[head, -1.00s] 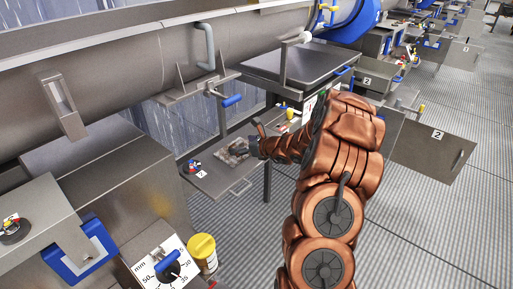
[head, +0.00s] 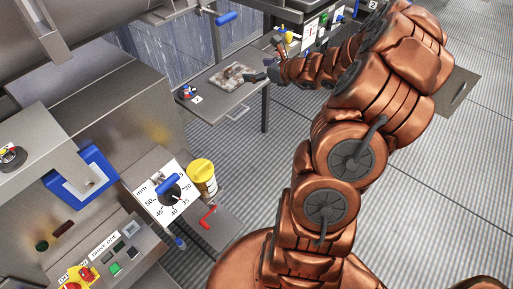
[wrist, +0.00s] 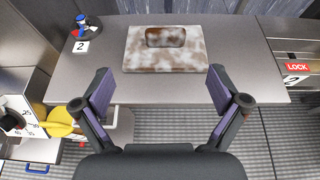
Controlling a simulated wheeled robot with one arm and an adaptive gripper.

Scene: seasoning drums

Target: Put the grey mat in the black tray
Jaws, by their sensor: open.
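The slab also shows in the head view (head: 228,79). I cannot tell whether this slab is the grey mat; no plainly grey mat shows. My gripper (wrist: 168,92) is open and empty, its two fingers spread in front of the slab, apart from it. In the head view my gripper (head: 265,63) is just right of the slab. I cannot make out the black tray for certain.
A red LOCK label (wrist: 297,68) is at the right. Ribbed floor is open at the right.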

